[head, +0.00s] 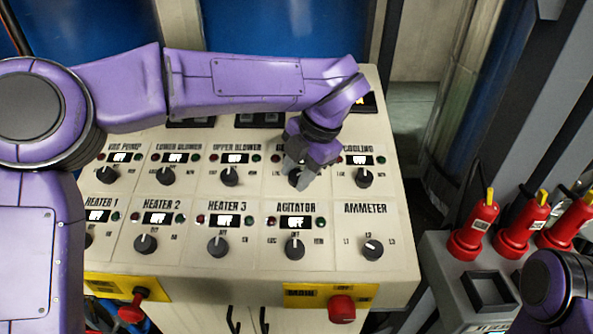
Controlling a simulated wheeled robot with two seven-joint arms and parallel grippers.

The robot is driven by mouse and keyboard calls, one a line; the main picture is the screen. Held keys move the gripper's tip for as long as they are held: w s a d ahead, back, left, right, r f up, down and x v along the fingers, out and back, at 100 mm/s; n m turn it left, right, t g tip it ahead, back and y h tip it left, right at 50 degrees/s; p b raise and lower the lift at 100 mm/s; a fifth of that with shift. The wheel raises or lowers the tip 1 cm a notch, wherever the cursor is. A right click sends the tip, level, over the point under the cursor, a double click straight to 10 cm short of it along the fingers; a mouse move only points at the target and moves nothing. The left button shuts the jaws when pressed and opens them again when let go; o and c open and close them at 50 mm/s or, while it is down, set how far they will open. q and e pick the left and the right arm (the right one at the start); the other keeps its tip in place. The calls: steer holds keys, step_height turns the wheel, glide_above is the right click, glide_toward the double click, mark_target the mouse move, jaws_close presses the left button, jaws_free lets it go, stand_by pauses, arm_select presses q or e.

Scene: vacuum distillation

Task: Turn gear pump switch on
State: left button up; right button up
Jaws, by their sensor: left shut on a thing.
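A cream control panel (190,262) with rows of labelled black knobs fills the middle of the head view. My left gripper (298,174) reaches down from above to the upper-row knob (294,178) between the upper blower and cooling knobs. Its fingers are shut on this knob and hide much of it. The label above it is mostly covered by my gripper, so I cannot read it as gear pump, and its display is hidden too. My right gripper is not in view; only part of my right arm shows at the lower right.
The upper blower knob (229,176) and cooling knob (363,177) flank the held one. The agitator knob (294,248) is just below. A red main switch (341,308) is on the lower front.

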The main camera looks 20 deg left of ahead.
arm_select(q)
steer(key=o, duration=1)
steer(key=shift+w, duration=0.1)
steer(key=shift+o, duration=0.2)
steer(key=v, duration=1)
steer(key=shift+r+b, duration=0.25)
steer(key=shift+b, duration=0.15)
